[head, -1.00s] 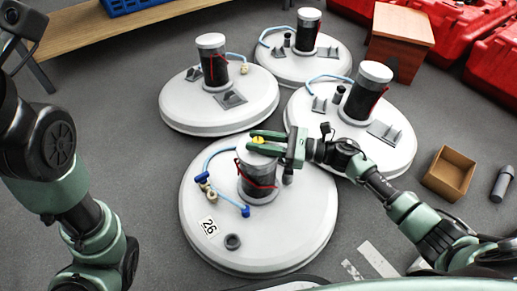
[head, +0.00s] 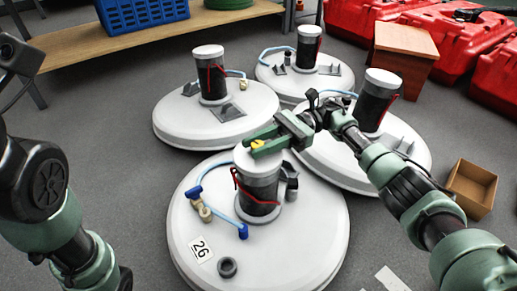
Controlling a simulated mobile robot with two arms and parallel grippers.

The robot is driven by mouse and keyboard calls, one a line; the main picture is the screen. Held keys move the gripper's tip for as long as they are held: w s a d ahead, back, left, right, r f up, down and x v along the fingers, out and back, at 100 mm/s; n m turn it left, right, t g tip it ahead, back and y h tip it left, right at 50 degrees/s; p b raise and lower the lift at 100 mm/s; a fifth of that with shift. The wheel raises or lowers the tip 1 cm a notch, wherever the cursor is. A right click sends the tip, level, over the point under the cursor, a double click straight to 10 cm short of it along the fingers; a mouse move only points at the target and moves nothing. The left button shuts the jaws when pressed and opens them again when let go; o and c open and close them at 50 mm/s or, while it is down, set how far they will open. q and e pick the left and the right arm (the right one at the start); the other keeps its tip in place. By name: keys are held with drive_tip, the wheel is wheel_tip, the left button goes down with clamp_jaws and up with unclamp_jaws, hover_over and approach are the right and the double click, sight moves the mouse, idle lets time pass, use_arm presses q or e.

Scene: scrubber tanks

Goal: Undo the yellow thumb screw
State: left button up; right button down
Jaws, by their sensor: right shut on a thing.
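The yellow thumb screw (head: 257,144) shows as a small yellow spot at the top of the dark canister (head: 259,185) with a white cap. This canister stands on the front white tank (head: 300,240) labelled 26. My right gripper (head: 259,144) reaches in from the right and is shut on the screw, with green fingers on either side of it. The fingers hide most of the screw, so I cannot tell whether it still sits in the cap. My left arm is at the left edge; its gripper is not in view.
Three similar tanks with canisters stand behind: back left (head: 215,125), back middle (head: 305,80) and right (head: 400,150). A blue hose (head: 208,163) and fittings lie on the front tank. An open cardboard box (head: 470,188) is at right. Red cases (head: 440,45) stand at back right.

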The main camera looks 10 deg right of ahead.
sight(257, 144)
drive_tip(key=shift+a+f+n+g+h, duration=0.15)
drive_tip(key=shift+n+g+h, duration=0.25)
drive_tip(key=shift+n+g, duration=0.3)
drive_tip(key=shift+s+f+g+h, duration=0.1)
drive_tip(key=shift+g+h, duration=0.2)
drive_tip(key=shift+g, duration=0.4)
drive_tip(key=c, duration=1.1)
unclamp_jaws()
wheel_tip(257, 144, up, 20)
drive_tip(key=p, duration=1.1)
drive_tip(key=shift+p, duration=0.3)
drive_tip(key=shift+a, duration=0.1)
